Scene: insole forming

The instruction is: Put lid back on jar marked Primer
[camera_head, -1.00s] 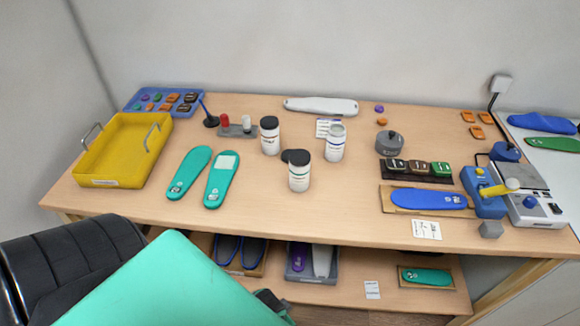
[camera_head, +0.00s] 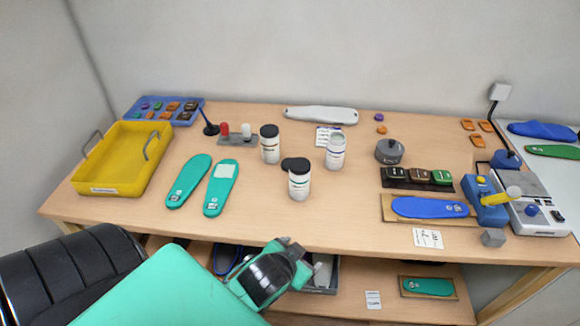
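Three white jars stand upright on the table. The back left jar (camera_head: 270,149) and the front jar (camera_head: 299,184) have black tops. The right jar (camera_head: 335,155) has no black top and shows a pale rim. A loose black lid (camera_head: 291,163) lies just behind the front jar, partly hidden by it. The jar labels are too small to read, so I cannot tell which says Primer. My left arm shows at the lower left, its dark and teal link below the front table edge.
A yellow tray (camera_head: 76,181), teal insoles (camera_head: 188,181) and a grey stand with red and white knobs (camera_head: 238,139) are left of the jars. A grey round pot (camera_head: 389,151) stands further right.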

